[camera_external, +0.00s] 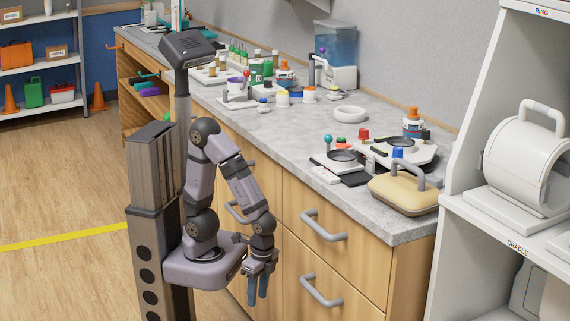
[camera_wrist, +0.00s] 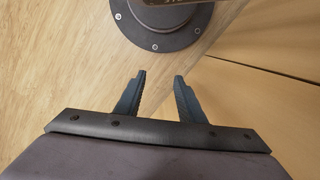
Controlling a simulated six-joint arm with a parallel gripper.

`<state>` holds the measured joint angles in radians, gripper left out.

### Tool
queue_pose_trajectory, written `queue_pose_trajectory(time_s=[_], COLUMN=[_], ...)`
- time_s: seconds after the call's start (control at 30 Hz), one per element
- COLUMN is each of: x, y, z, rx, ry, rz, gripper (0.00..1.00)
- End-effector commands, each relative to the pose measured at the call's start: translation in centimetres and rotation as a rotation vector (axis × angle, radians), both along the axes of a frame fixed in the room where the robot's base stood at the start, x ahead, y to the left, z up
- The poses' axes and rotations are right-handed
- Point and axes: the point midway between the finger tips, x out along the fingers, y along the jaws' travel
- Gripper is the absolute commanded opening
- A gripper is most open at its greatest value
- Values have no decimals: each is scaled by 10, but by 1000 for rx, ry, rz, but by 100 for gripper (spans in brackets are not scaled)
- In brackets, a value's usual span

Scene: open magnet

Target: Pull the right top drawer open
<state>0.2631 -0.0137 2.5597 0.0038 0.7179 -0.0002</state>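The right top drawer (camera_external: 355,250) is a light wood front under the grey counter, at the right end of the cabinet. It looks shut, flush with the cabinet face. Its grey bar handle (camera_external: 324,228) sticks out from the front. My gripper (camera_external: 258,295) hangs with its fingers pointing down, to the left of and lower than that handle and apart from it. In the wrist view my gripper (camera_wrist: 159,76) has its two dark fingers spread with nothing between them. The drawer handle does not show in the wrist view.
A lower drawer handle (camera_external: 320,291) sits below the top one. Another handle (camera_external: 237,212) is partly hidden behind my arm. The counter (camera_external: 290,125) holds many small items, and a tan handled case (camera_external: 403,194) lies near its front edge. A white shelf unit (camera_external: 470,150) stands at right.

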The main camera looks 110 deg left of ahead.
Motion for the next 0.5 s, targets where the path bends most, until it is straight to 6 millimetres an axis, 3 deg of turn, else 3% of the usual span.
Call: queue_pose_trajectory(time_s=[0.03,0.2,0.5], x=[-11,-29,-22], y=[-9,-38,-84], z=[22,48,88], rx=[14,58,230], ry=[44,138,218], rz=[-62,-243,-692], gripper=[36,36,36])
